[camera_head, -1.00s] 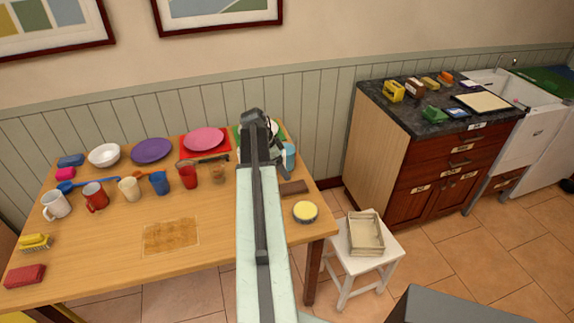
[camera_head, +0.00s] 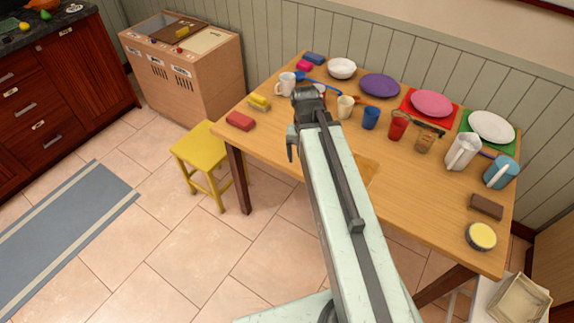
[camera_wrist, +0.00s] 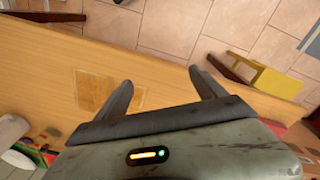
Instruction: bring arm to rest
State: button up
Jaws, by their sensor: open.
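My gripper (camera_wrist: 162,78) shows in the wrist view with its two dark fingers spread apart and nothing between them. The wooden table (camera_wrist: 160,70) lies beyond the fingers. In the head view my pale arm reaches up the middle of the picture. Its dark end is over the table (camera_head: 440,205), near the front edge and close to the mugs. It partly covers a red-and-white mug and a tan patch on the table top. The fingertips are hard to make out in the head view.
A white mug (camera_head: 286,84), a blue cup (camera_head: 370,117), a red cup (camera_head: 398,126) and a white pitcher (camera_head: 463,152) stand on the table. A red block (camera_head: 240,120) lies near its left edge. A yellow stool (camera_head: 198,158) stands left of it.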

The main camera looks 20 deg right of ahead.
jog(key=s+a+n, duration=0.1)
jog(key=a+n, duration=0.3)
jog(key=a, duration=0.5)
jog(key=shift+s+a+y, duration=0.2)
jog(key=shift+y, duration=0.1)
